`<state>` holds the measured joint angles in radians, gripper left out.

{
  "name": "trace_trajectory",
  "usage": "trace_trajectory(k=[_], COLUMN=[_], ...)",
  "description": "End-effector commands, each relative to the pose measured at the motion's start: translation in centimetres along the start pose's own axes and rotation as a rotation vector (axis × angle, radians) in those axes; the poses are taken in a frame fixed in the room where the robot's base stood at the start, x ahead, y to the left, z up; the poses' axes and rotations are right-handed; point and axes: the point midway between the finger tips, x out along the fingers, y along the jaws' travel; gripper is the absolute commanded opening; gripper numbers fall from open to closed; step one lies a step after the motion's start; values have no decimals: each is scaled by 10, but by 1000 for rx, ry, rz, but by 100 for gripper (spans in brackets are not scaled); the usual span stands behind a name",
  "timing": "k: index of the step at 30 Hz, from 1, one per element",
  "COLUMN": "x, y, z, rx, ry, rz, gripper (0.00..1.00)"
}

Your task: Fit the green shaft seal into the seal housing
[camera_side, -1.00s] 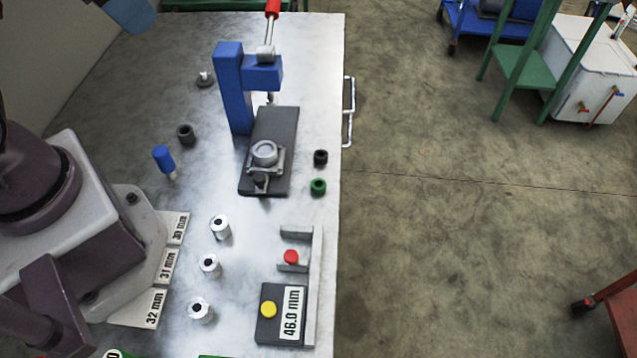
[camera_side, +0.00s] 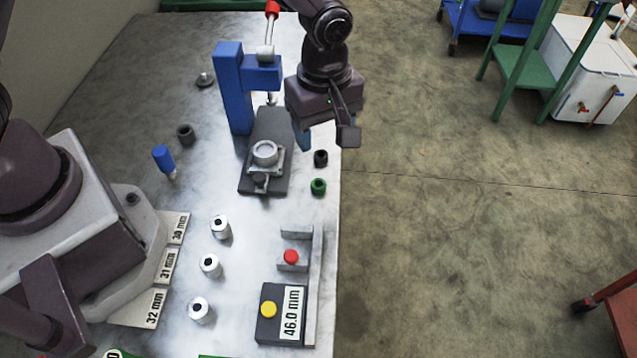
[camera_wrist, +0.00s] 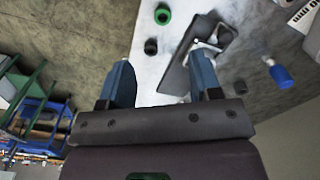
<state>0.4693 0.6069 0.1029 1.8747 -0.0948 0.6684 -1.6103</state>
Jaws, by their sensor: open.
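The green shaft seal (camera_side: 318,187) is a small ring on the table near its right edge, just in front of a similar black ring (camera_side: 320,158). It also shows at the top of the wrist view (camera_wrist: 162,15). The grey seal housing (camera_side: 264,153) sits on a dark base plate (camera_side: 262,186) left of the seal, under a blue press. My gripper (camera_side: 322,138) is above the table's right edge, behind and above the seal. In the wrist view its blue fingers (camera_wrist: 163,84) stand wide apart with nothing between them. One finger hides part of the base plate there.
A blue press (camera_side: 232,90) with a red-tipped lever stands behind the housing. A blue-handled tool (camera_side: 163,158), a dark ring (camera_side: 186,134) and several silver cylinders (camera_side: 221,227) stand to the left.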

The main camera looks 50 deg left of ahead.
Motion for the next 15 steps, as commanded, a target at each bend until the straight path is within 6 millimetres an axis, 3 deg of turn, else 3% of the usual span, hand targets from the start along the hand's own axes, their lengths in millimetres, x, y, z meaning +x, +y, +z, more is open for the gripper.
trace_trajectory(k=[5,15], x=[6,65], y=[0,-1], z=[0,-2], rx=[-112,-116], ry=[-1,1], rz=[3,0], gripper=[58,58])
